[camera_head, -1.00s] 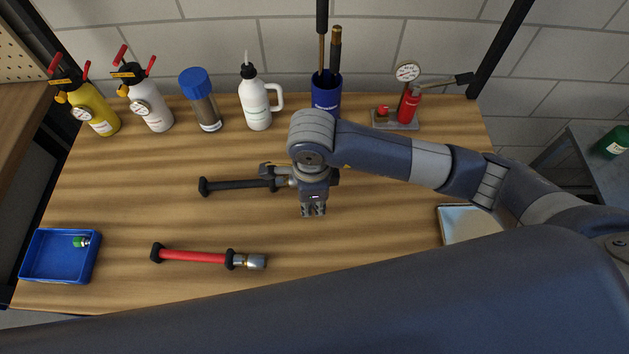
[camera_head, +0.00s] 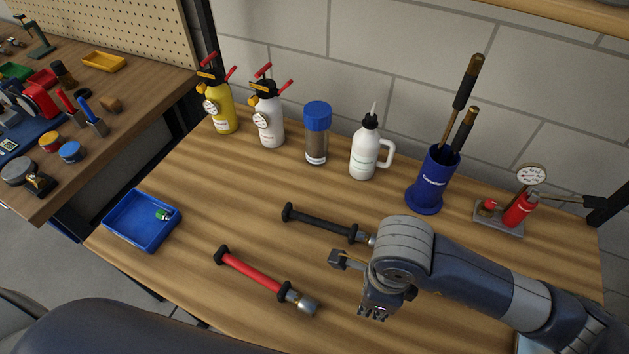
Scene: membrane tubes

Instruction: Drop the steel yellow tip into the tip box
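The blue open box (camera_head: 112,232), which I take for the tip box, is at the left of the table. A small green and silver tip (camera_head: 164,214) lies in it. The red membrane tube (camera_head: 250,269) lies at the front middle with a steel fitting (camera_head: 303,302) on its right end. The black membrane tube (camera_head: 318,224) lies behind it, its steel right end partly behind my arm. I cannot make out a separate yellow-marked steel tip. My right gripper (camera_head: 374,314) points down, right of the red tube. Its small fingers do not show whether they are open. My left gripper is out of view.
Along the back stand a yellow bottle (camera_head: 223,116), white spray bottle (camera_head: 270,123), blue-capped jar (camera_head: 317,140), white wash bottle (camera_head: 363,156), blue tool holder (camera_head: 428,185) and a gauge pump (camera_head: 516,211). The table between the box and tubes is clear.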

